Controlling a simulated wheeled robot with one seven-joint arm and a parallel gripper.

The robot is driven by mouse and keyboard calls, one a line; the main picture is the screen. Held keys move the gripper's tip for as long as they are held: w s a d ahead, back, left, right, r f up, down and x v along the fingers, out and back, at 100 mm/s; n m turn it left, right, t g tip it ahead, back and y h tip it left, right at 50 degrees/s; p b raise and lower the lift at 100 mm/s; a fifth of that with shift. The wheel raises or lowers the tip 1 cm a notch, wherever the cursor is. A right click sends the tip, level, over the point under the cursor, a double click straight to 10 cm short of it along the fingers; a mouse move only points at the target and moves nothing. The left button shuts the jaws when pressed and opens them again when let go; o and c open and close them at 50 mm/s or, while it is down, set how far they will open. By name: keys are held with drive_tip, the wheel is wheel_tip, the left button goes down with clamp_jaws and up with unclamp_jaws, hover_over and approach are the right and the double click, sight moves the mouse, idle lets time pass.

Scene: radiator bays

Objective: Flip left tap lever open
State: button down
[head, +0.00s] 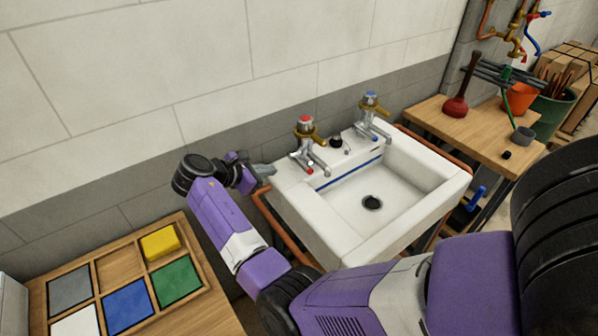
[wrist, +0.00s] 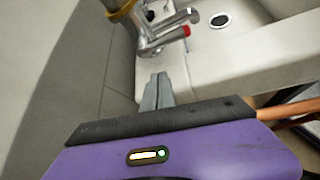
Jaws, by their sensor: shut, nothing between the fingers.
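The left tap (head: 306,140) stands on the back left of the white sink (head: 330,232). It has a brass collar, a red-marked top and a chrome spout, with a small red-tipped part low in front. In the wrist view the chrome tap body (wrist: 155,35) shows with the red tip (wrist: 187,31) pointing right. My gripper (head: 268,170) is at the sink's left rim, left of the left tap and apart from it. In the wrist view its closed fingers (wrist: 158,85) point at the tap from below. Nothing is held.
The right tap (head: 372,118), with a blue-marked top, stands farther right on the sink. A black knob (head: 337,141) sits between the taps. The wall is close behind. A wooden tray (head: 115,270) with coloured squares is at lower left; a bench (head: 440,115) with a red plunger (head: 457,105) is right.

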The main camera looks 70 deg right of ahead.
sight(299, 183)
drive_tip(key=s+g, duration=0.1)
drive_tip(key=s+a+r+n+g+y, duration=0.1)
drive_tip(key=shift+s+a, duration=0.2)
drive_tip(key=shift+s, duration=0.2)
drive_tip(key=p+x, duration=0.1)
drive_tip(key=x, duration=0.9)
drive_tip(key=shift+s+r, duration=0.1)
drive_tip(key=shift+s, duration=0.05)
